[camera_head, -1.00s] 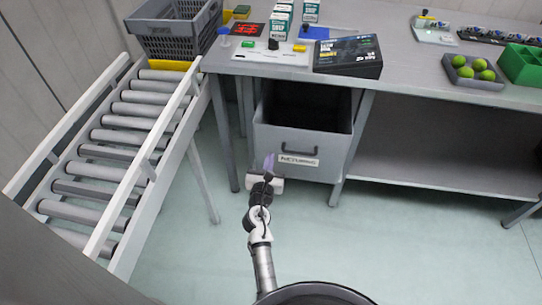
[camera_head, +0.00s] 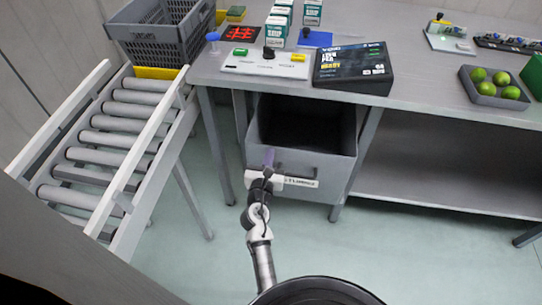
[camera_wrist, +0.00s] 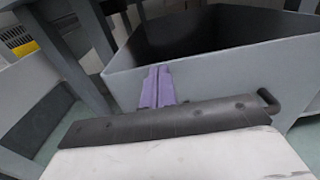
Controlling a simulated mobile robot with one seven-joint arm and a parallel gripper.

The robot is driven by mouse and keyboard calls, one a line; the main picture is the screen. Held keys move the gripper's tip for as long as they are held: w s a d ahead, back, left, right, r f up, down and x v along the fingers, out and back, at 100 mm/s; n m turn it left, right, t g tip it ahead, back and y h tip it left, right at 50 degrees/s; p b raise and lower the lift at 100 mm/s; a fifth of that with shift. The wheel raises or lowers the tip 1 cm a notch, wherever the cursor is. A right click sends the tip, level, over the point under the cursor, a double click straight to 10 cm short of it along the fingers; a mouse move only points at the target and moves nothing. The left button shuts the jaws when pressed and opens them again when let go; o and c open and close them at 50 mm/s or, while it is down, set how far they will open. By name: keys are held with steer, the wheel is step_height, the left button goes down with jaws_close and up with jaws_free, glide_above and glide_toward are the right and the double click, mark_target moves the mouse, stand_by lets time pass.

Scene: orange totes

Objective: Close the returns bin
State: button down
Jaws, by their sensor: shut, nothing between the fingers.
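The returns bin (camera_head: 331,162) is a grey drawer-like bin under the bench, pulled out with its dark inside showing. It has a dark handle and a white label (camera_head: 301,182) on its front, the label partly hidden by my gripper. My gripper (camera_head: 268,158) is shut and empty at the left part of the bin's front. In the wrist view, its purple fingertips (camera_wrist: 157,88) are against or very close to the front wall of the bin (camera_wrist: 215,75); I cannot tell whether they touch. The handle's end (camera_wrist: 268,101) shows to the right of the fingers.
A roller conveyor (camera_head: 110,140) stands at the left with a grey crate (camera_head: 160,35) at its far end. The bench top (camera_head: 420,95) carries a black box (camera_head: 352,68), a control panel (camera_head: 265,63) and a tray of green balls (camera_head: 495,90). The floor in front is clear.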

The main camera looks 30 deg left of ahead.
steer(key=shift+w+a, duration=0.1)
steer(key=shift+w, duration=0.15)
steer(key=shift+r, duration=0.1)
steer(key=x, duration=1.8)
steer(key=shift+r, duration=0.25)
steer(key=shift+w, duration=0.1)
